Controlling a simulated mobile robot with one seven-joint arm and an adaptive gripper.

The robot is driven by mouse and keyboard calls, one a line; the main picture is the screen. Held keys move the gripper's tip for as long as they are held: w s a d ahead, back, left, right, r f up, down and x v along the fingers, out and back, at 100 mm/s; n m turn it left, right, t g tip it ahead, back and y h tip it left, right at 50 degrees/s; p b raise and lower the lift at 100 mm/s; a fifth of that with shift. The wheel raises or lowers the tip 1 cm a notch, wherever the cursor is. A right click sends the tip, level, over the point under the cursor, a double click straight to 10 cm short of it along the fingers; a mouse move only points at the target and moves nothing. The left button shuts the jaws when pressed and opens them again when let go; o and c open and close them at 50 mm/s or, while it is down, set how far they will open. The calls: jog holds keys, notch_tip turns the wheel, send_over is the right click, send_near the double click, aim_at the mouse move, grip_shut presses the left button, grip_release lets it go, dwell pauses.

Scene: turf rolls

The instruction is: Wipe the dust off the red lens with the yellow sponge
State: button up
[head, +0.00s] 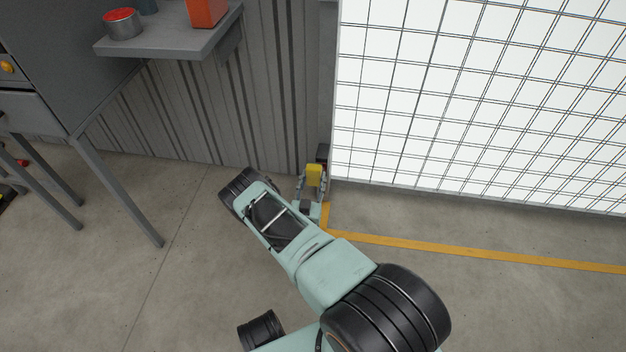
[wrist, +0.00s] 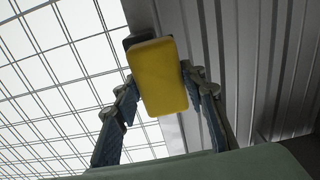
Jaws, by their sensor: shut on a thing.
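My gripper (head: 311,183) is shut on the yellow sponge (head: 315,174), low in front of the ribbed wall. In the wrist view the sponge (wrist: 160,78) stands upright between the two fingers of my gripper (wrist: 158,88). A dark block (head: 322,152) shows just behind the sponge, beside the post at the edge of the white grid panel; its dark corner also shows in the wrist view (wrist: 131,39). Whether sponge and block touch cannot be told. I cannot make out a red lens or dust; the sponge covers part of the block.
A grey shelf (head: 165,47) at upper left holds a tin with a red top (head: 123,23) and an orange-red box (head: 206,12). A grey legged bench (head: 110,185) stands at left. The white grid panel (head: 480,90) fills the right. Open floor has a yellow line (head: 450,252).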

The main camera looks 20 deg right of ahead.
jog(key=shift+x, duration=0.85)
jog(key=s+d, duration=0.2)
jog(key=d, duration=0.1)
jog(key=shift+s+d, duration=0.1)
jog(key=shift+d, duration=0.05)
dwell(0.4)
jog(key=shift+w+a+r, duration=0.1)
jog(key=shift+w+a, duration=0.65)
jog(key=shift+a, duration=0.1)
jog(key=shift+w+a+r, duration=0.15)
jog(key=shift+w+a, duration=0.65)
jog(key=shift+f+p+v, duration=0.1)
jog(key=shift+p+v, duration=0.3)
jog(key=shift+v, duration=1.2)
jog(key=shift+f+p+v, duration=0.15)
jog(key=shift+p+v, duration=0.2)
jog(key=shift+v, duration=1.3)
jog(key=shift+s+d, duration=0.15)
